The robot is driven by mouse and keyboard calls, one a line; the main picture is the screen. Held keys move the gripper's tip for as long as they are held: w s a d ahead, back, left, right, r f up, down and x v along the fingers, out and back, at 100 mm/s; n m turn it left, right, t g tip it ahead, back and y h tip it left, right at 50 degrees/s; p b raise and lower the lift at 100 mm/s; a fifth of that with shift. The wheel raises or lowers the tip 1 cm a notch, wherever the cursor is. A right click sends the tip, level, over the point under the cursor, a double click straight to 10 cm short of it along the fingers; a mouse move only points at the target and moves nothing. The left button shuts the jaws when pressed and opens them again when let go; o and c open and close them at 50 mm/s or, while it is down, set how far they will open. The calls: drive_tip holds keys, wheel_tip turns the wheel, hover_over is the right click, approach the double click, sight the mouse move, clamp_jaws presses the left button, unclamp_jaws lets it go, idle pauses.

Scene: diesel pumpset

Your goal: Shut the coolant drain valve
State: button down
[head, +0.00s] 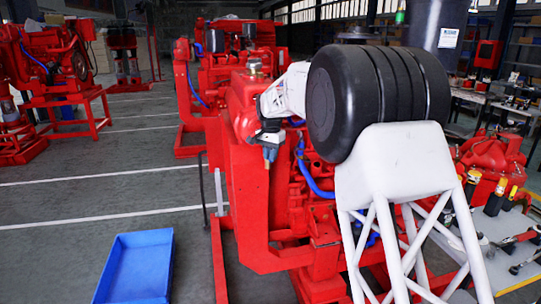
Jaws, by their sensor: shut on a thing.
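My gripper (270,153) is small and dark in the head view, at the end of my white arm. It points down beside the upper left side of the red diesel pumpset (250,190). It is shut on a small part there, at the place of the coolant drain valve. The valve is mostly hidden by the gripper, so its handle's angle cannot be told. My arm also covers much of the pumpset's right side.
A blue tray (137,268) lies on the floor at the front left. Another red engine (225,70) stands behind the pumpset. Blue hoses (308,172) run along the pumpset. A bench with tools (510,240) is at the right.

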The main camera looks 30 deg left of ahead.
drive_tip(key=w+n, duration=0.6)
drive_tip(key=n, duration=1)
drive_tip(key=shift+w+d+n, duration=0.15)
drive_tip(key=shift+d+n, duration=0.05)
drive_tip(key=shift+n, duration=0.1)
drive_tip(key=shift+r, duration=0.1)
idle(0.5)
drive_tip(key=c, duration=1.1)
unclamp_jaws()
